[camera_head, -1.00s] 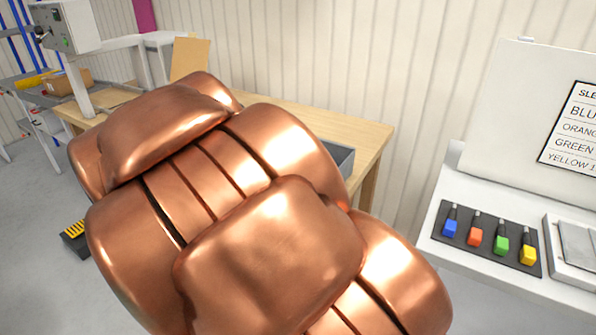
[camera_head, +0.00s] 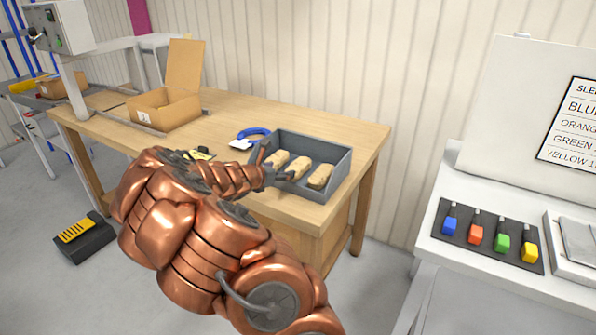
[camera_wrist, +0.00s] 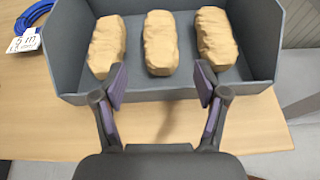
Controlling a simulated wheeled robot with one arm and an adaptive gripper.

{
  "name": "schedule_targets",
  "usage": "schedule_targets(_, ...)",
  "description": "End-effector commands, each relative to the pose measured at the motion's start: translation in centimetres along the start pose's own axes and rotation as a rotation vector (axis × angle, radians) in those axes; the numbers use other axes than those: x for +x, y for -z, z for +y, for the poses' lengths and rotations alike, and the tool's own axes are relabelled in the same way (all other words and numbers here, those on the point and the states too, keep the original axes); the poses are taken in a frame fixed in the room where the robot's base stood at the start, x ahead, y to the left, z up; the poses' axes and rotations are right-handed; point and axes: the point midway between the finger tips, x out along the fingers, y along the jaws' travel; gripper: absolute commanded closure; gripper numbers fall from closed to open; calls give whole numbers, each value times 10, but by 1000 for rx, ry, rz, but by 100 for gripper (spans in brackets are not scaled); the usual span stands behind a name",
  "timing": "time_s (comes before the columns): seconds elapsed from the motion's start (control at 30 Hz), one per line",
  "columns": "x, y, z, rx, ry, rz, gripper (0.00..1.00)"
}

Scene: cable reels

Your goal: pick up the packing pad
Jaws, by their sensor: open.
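Three tan packing pads lie side by side in a grey open bin (camera_head: 330,155) on the wooden table. In the wrist view they are the left pad (camera_wrist: 107,45), the middle pad (camera_wrist: 161,43) and the right pad (camera_wrist: 216,38). The right pad also shows in the head view (camera_head: 320,176). My gripper (camera_wrist: 160,86) is open and empty at the near wall of the bin (camera_wrist: 75,98), its fingertips apart below the middle pad in the picture. In the head view my gripper (camera_head: 277,165) is at the bin's left side and my arm partly covers that side.
A blue cable coil (camera_head: 254,133) with a white tag lies left of the bin. An open cardboard box (camera_head: 165,107) stands further left on the wooden table (camera_head: 225,112). A white bench at right holds coloured plugs (camera_head: 488,238). A black and yellow pedal (camera_head: 82,238) is on the floor.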

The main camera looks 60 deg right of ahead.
Motion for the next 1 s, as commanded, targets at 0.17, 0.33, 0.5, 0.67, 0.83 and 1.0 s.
schedule_targets(0.17, 10, 6, 4, -45, -11, 4, 27)
schedule_targets(0.33, 23, 6, 2, -45, -8, 4, 27)
schedule_targets(0.5, 33, 8, 2, -43, -7, 6, 27)
schedule_targets(0.67, 44, 8, 0, -43, -7, 6, 27)
schedule_targets(0.83, 61, 9, 0, -41, -9, 4, 27)
schedule_targets(1.0, 78, 11, -2, -41, -7, 7, 27)
